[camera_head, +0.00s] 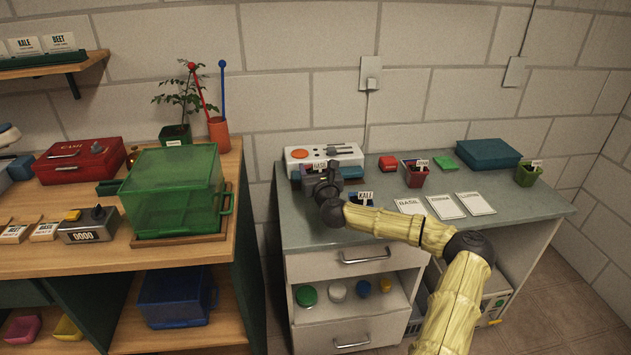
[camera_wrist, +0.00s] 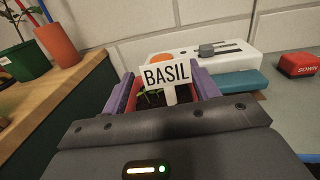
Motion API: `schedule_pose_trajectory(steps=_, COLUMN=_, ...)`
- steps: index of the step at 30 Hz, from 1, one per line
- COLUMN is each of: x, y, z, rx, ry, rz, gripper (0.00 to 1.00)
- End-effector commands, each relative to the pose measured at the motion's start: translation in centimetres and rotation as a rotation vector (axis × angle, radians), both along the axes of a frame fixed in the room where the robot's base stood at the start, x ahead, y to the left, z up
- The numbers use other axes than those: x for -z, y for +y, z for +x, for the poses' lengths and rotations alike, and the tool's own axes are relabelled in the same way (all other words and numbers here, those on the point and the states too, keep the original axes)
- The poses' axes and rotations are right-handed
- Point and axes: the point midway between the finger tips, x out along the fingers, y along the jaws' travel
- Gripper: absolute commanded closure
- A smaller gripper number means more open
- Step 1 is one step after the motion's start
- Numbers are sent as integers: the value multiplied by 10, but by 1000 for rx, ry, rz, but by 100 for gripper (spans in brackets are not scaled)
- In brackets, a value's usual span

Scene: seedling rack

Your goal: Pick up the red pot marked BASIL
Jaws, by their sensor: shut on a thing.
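The red pot marked BASIL (camera_wrist: 132,97) is between the purple fingers of my gripper (camera_wrist: 165,94) in the wrist view. Its white BASIL sign (camera_wrist: 167,75) stands upright over dark soil and small green sprouts. My gripper is shut on the pot. In the head view my gripper (camera_head: 314,176) is at the left end of the grey bench, in front of the white device. The pot is mostly hidden there, with its sign (camera_head: 320,165) showing above. I cannot tell whether the pot touches the bench.
A blue pot marked KALE (camera_head: 360,201) is right of my gripper. Another red pot (camera_head: 416,177) and a green pot (camera_head: 526,176) stand farther right. White cards, one reading BASIL (camera_head: 409,206), lie near the front edge. The white device (camera_head: 325,152) is close behind.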

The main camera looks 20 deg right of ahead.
Motion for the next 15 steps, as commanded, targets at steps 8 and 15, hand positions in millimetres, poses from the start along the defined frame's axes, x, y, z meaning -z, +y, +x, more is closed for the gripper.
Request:
schedule_pose_trajectory(steps=8, x=-39, y=0, z=0, rx=1, ry=-1, rz=0, gripper=66)
schedule_pose_trajectory(steps=15, x=-40, y=0, z=0, rx=1, ry=-1, rz=0, gripper=66)
